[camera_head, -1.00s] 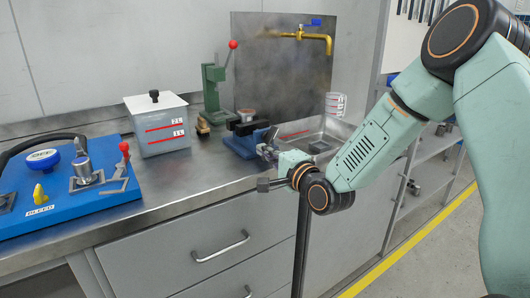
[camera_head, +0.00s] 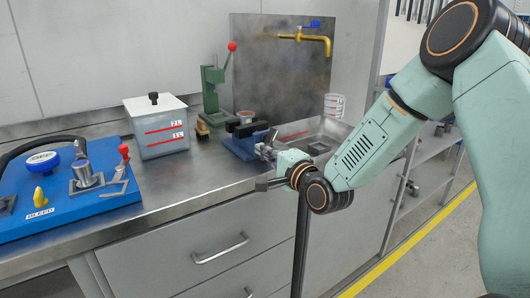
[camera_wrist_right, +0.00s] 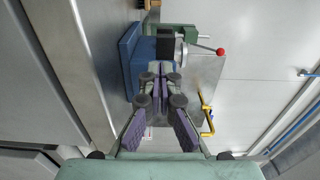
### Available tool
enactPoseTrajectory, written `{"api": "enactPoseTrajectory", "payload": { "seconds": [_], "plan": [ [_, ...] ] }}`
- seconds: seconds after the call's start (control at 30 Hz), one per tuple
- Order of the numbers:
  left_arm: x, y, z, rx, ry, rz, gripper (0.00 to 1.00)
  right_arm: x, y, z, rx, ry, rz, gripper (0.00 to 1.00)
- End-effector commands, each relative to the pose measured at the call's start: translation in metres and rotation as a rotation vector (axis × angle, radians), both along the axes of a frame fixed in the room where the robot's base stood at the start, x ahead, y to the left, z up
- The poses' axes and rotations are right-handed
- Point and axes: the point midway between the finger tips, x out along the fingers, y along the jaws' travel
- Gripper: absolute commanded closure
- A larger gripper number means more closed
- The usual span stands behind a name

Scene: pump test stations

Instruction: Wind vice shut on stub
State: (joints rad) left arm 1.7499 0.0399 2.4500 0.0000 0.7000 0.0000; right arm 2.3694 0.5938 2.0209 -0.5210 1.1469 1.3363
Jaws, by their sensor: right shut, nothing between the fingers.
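The blue vice (camera_head: 243,143) stands on the steel bench near the sink, with dark jaws on top. It also shows in the right wrist view (camera_wrist_right: 143,62), beyond the fingertips. My right gripper (camera_head: 268,148) is at the front side of the vice, with its arm coming in from the right. In the right wrist view its purple-padded fingers (camera_wrist_right: 156,72) meet at the tips, shut and empty, close to the vice. I cannot tell whether the fingers touch it. The vice's handle and the stub are not clearly visible. My left gripper is not in view.
A green lever press (camera_head: 212,88) with a red knob stands behind the vice. A lidded tank (camera_head: 158,128) and a blue pump board (camera_head: 70,195) are to the left. A brass tap (camera_head: 315,38) hangs over the sink. Bare bench lies in front of the tank.

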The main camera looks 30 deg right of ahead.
Motion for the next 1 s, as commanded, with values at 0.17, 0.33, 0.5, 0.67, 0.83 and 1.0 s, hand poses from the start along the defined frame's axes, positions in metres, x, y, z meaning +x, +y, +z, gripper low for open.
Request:
{"api": "enactPoseTrajectory", "payload": {
  "seconds": [0.17,0.33,0.5,0.67,0.83,1.0],
  "plan": [
    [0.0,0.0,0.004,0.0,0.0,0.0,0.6,0.0,0.001,0.006,0.0,0.0,0.0,1.0],
    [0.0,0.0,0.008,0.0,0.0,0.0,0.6,0.0,0.001,0.01,0.0,0.0,0.0,1.0],
    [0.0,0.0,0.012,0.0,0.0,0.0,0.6,0.0,0.0,0.015,0.0,0.0,0.0,1.0],
    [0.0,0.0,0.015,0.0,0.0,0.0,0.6,0.0,-0.001,0.018,0.0,0.0,0.0,1.0],
    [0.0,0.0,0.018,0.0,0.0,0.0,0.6,0.0,-0.002,0.022,0.0,0.0,0.001,1.0],
    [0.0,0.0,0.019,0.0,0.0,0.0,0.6,0.0,-0.002,0.023,-0.001,0.0,0.001,1.0]
  ]
}}
